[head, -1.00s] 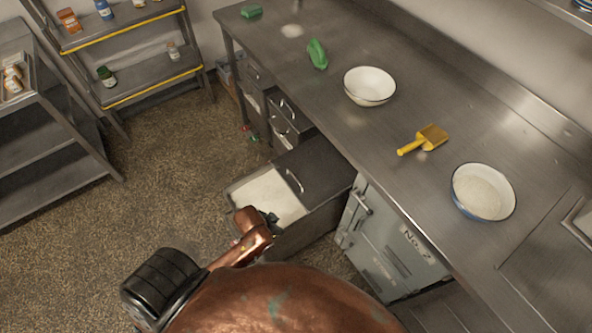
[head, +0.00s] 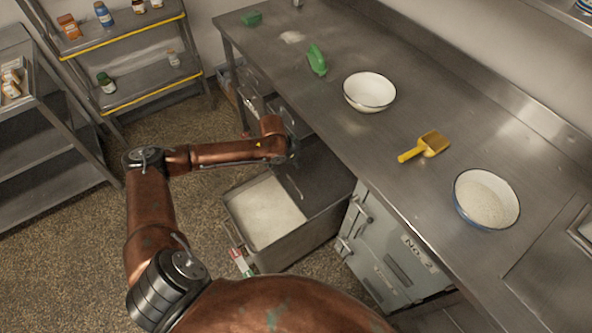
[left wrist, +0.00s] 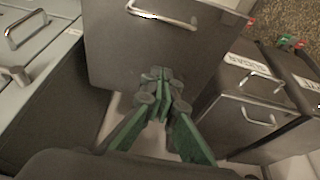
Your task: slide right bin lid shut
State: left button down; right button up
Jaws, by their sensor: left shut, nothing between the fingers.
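The right bin (head: 290,248) is pulled out from under the counter. White powder (head: 265,208) shows in its open front half. The dark lid (head: 325,190) covers the part towards the counter; its bar handle (head: 292,187) also shows in the left wrist view (left wrist: 162,17). My left arm reaches in above the lid. In the head view its wrist hides the fingers. In the left wrist view my left gripper (left wrist: 160,76) has its green fingers shut and empty, with the tips over the lid panel (left wrist: 190,50), counter side of the handle. Whether they touch it I cannot tell. My right gripper is out of view.
Above is the steel counter (head: 330,120) with bowls, a yellow scoop (head: 425,147) and a green item (head: 317,60). A grey locker (head: 395,255) stands right of the bin. Other bins (left wrist: 262,110) stand on its other side. The floor at left is clear up to the shelves.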

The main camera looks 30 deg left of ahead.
pick_arm(q)
jog(key=b, duration=0.3)
send_over(295, 177)
jog(key=d, duration=0.4)
notch_tip(295, 177, down, 8)
jog(key=shift+a+f, duration=0.1)
jog(key=shift+f, duration=0.15)
jog(key=s, duration=0.1)
jog(key=s+a, duration=0.1)
jog(key=shift+s+a+f, duration=0.1)
jog(key=shift+s+f, duration=0.2)
jog(key=shift+s, duration=0.05)
jog(key=shift+s+f, duration=0.1)
jog(key=shift+s, duration=0.25)
jog(key=shift+a, duration=0.1)
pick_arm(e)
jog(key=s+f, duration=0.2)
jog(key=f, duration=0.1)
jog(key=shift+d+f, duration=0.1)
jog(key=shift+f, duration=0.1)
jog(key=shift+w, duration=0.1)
pick_arm(q)
jog(key=shift+s, duration=0.1)
